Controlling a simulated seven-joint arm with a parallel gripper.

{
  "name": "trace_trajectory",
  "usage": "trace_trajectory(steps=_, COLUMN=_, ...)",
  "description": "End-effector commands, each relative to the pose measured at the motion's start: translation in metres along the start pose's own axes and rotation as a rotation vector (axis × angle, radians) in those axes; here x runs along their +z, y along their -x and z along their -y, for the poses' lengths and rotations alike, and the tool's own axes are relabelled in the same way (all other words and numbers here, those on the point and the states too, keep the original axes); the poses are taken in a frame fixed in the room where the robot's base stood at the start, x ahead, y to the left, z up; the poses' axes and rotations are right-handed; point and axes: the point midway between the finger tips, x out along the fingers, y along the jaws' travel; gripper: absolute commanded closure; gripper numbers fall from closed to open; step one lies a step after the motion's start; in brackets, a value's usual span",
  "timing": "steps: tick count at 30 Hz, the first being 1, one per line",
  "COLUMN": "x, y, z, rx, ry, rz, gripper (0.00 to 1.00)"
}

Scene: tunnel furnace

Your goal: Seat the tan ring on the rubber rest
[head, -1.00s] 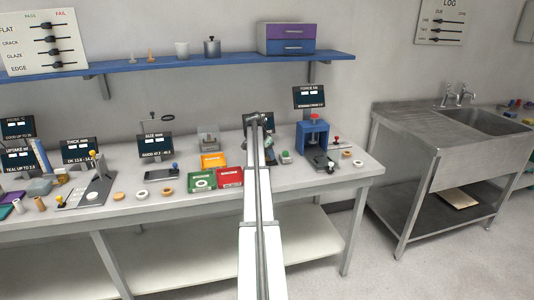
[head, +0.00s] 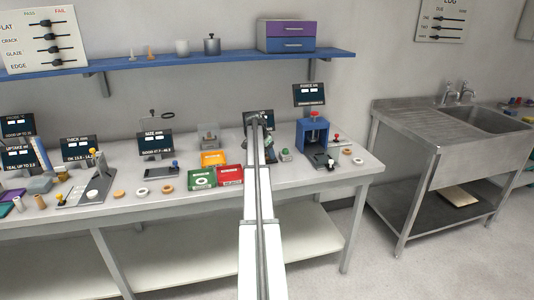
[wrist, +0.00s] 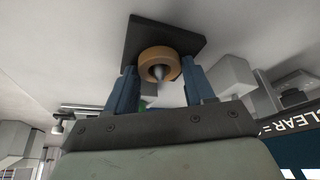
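In the wrist view the tan ring (wrist: 146,56) sits between the two blue fingertips of my gripper (wrist: 160,76), which look closed against its sides. A grey pointed tip (wrist: 159,72) shows in the ring's hole. Behind the ring is a dark square pad (wrist: 133,38), which looks like the rubber rest; I cannot tell whether the ring touches it. In the head view my arm reaches to the back of the bench and hides the ring, the pad and my fingers.
A blue press (head: 314,132) stands right of my arm, with a small green-topped block (head: 285,154) between. Red (head: 230,174), green (head: 202,179) and orange (head: 213,158) trays lie to the left. Other rings, one tan (head: 167,188), lie on the bench (head: 215,205).

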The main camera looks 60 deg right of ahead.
Motion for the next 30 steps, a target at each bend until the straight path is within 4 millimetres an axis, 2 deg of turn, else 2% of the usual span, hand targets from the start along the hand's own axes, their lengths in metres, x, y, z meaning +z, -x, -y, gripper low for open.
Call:
trace_trajectory(steps=1, x=0.000, y=0.000, z=0.000, rx=0.000, ry=0.000, rz=0.000, gripper=0.41)
trace_trajectory(steps=8, x=0.000, y=0.000, z=0.000, rx=0.000, ry=0.000, rz=0.000, gripper=0.20)
trace_trajectory(steps=19, x=0.000, y=0.007, z=0.000, rx=0.000, ry=0.000, rz=0.000, gripper=0.20)
trace_trajectory(steps=23, x=0.000, y=0.024, z=0.000, rx=-0.001, ry=0.000, rz=0.000, gripper=0.20)
trace_trajectory(steps=30, x=0.000, y=0.071, z=0.000, rx=-0.001, ry=0.000, rz=-0.001, gripper=0.20)
